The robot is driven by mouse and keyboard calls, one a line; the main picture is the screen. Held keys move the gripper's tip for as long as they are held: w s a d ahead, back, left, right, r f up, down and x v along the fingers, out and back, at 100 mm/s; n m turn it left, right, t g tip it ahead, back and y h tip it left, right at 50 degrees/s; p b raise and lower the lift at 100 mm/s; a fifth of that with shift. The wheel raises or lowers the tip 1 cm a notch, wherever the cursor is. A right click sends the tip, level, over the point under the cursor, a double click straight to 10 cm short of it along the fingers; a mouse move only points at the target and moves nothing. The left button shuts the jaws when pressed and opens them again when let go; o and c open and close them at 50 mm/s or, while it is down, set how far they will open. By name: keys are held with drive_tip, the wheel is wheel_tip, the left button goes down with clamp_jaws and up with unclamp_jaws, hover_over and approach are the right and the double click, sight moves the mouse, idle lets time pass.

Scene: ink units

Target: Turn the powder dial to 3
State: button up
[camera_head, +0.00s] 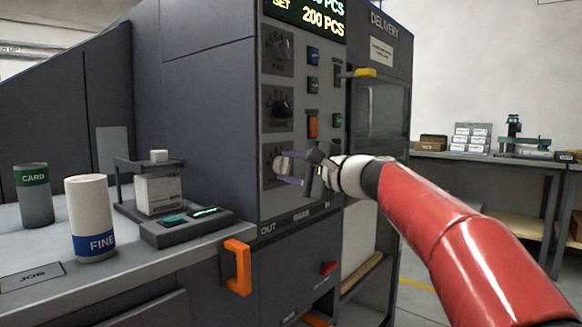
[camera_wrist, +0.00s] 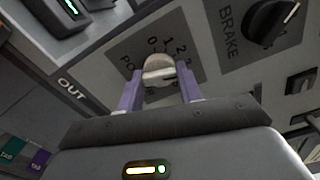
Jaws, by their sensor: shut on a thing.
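The powder dial (camera_wrist: 158,68) is a pale grey knob on a dark plate, ringed by small digits including 1, 2 and 3; its label is partly covered, with "PO" showing. In the wrist view my gripper (camera_wrist: 158,90) has its two purple fingers on either side of the knob, shut on it. I cannot tell which digit the knob points at. In the head view my gripper (camera_head: 291,172) reaches from the right to the lowest dial on the grey machine's panel, largely hiding that dial.
The black brake dial (camera_wrist: 272,20) is close by; it also shows above my gripper in the head view (camera_head: 280,104). An orange handle (camera_head: 238,268) juts out below left. A canister marked FINE (camera_head: 90,220) and a small scale (camera_head: 185,226) stand on the left counter.

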drive_tip(key=o, duration=1)
drive_tip(key=shift+d, duration=0.1)
drive_tip(key=b+v, duration=0.1)
drive_tip(key=v, duration=0.6)
drive_tip(key=shift+s+d+b, duration=0.2)
drive_tip(key=shift+d+b, duration=0.1)
drive_tip(key=shift+b, duration=0.05)
